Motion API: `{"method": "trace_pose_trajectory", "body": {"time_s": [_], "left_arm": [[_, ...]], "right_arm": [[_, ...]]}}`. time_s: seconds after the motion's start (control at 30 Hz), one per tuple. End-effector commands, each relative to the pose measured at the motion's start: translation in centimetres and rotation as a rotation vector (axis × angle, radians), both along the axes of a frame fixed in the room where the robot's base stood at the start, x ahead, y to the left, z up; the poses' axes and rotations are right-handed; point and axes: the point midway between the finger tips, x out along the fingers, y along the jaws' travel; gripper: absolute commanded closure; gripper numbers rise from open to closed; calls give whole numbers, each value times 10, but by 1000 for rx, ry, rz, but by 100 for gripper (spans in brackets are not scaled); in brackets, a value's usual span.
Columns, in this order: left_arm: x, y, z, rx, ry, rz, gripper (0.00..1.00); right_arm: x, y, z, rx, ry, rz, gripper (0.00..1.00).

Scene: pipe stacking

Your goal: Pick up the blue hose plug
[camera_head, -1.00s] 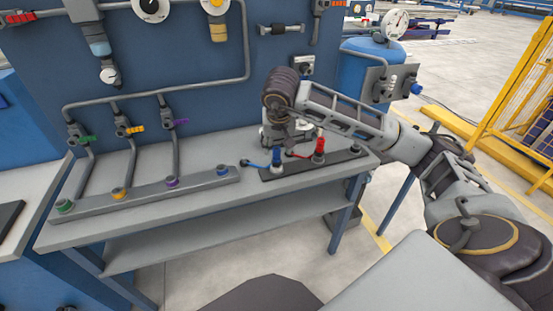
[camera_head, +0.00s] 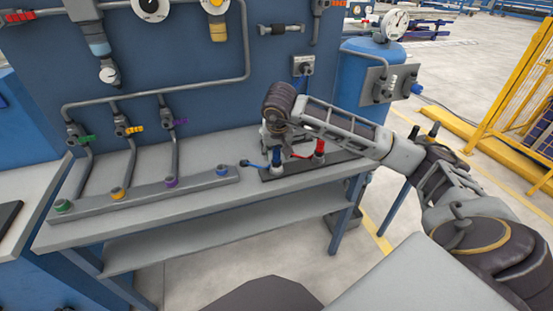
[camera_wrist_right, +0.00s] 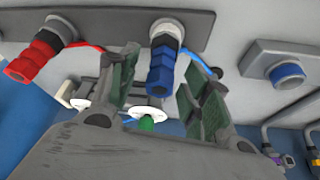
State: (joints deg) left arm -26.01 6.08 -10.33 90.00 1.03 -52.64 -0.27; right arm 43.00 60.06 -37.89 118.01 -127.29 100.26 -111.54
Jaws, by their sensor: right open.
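The blue hose plug (camera_head: 277,156) stands on a dark strip on the workbench, with a short blue hose at its left. In the right wrist view the blue plug (camera_wrist_right: 160,72) shows large between the two fingers. My right gripper (camera_head: 274,137) is just above and beside the blue plug in the head view, partly hidden by its own wrist. In the wrist view my right gripper (camera_wrist_right: 166,76) is open, with the fingers on either side of the plug and not closed on it. My left gripper is not in view.
A red plug (camera_head: 319,147) stands close to the right of the blue one; it also shows in the wrist view (camera_wrist_right: 40,55). A grey manifold (camera_head: 150,193) with coloured ports lies at the left. The blue panel (camera_head: 190,85) rises behind. The bench's front edge is clear.

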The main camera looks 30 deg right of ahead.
Motion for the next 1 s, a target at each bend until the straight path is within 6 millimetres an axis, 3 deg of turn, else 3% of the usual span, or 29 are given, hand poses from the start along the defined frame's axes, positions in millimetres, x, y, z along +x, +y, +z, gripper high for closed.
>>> {"method": "trace_pose_trajectory", "body": {"time_s": [0.2,0.57,1.0], "left_arm": [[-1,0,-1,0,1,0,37],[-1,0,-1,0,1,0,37],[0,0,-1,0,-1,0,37]], "right_arm": [[0,0,0,0,0,0,54],[0,0,0,0,0,0,100],[0,0,2,0,-1,0,100]]}}
